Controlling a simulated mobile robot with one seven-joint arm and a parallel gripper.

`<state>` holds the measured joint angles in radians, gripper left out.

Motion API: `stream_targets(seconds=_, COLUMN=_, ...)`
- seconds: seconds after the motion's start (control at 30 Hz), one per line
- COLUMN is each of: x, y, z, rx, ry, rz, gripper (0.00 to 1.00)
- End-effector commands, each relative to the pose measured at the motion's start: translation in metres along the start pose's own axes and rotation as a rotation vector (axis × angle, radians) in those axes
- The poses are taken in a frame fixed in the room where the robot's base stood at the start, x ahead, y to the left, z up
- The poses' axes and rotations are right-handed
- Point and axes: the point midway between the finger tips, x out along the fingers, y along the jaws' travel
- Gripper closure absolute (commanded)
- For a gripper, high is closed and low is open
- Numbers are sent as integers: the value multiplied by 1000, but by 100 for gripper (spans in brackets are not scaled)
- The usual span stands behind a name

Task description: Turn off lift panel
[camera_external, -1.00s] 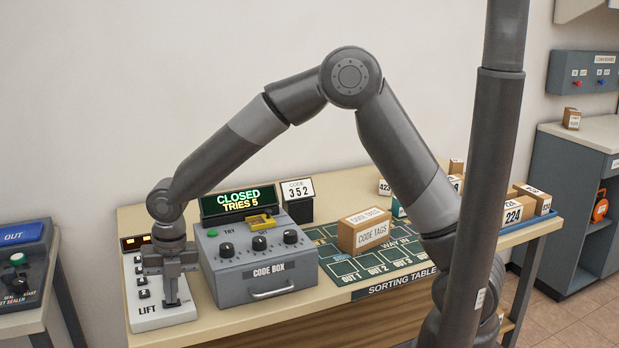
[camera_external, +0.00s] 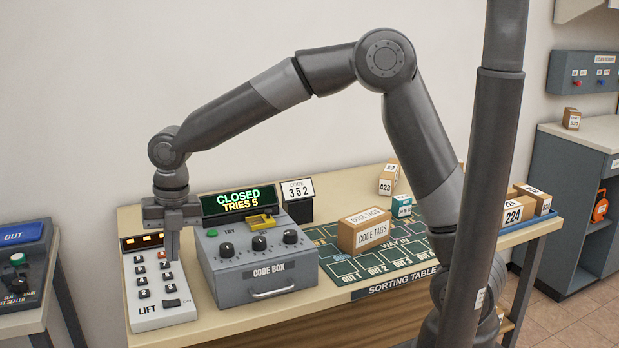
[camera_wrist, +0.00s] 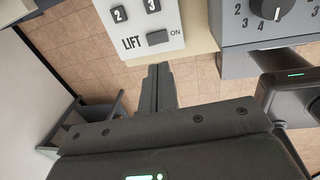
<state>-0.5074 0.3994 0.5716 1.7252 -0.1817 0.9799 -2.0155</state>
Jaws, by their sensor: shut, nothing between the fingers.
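The lift panel (camera_external: 148,316) is a white slanted box at the left end of the table, with numbered dark buttons and an orange-lit display (camera_external: 142,240) at its far end. Its dark switch (camera_external: 171,303) is at the near right corner. In the wrist view the switch (camera_wrist: 157,38) has "ON" printed beside it. My gripper (camera_external: 171,257) is shut and empty, above the panel's far half, pointing down. In the wrist view its fingertips (camera_wrist: 159,66) show below the switch. It hides part of the panel's far right side.
The grey code box (camera_external: 262,272) stands close to the panel's right, its sign reading "CLOSED TRIES 5". A cardboard box (camera_external: 364,235) lies on the green sorting mat (camera_external: 372,262). A separate blue-topped machine (camera_external: 22,265) stands left of the table.

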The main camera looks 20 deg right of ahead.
Motion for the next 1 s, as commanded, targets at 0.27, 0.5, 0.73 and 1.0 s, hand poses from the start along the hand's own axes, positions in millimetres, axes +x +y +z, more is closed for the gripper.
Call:
stream_targets(seconds=0.27, x=-36, y=0, z=0, rx=1, ry=0, rz=0, gripper=100)
stream_targets(seconds=0.5, x=-39, y=0, z=0, rx=1, ry=0, rz=0, gripper=100)
stream_targets(seconds=0.73, x=-39, y=2, z=-1, rx=-1, ry=0, rz=0, gripper=100)
stream_targets(seconds=1.0, x=-39, y=14, z=-1, rx=-2, ry=-1, rz=3, gripper=100)
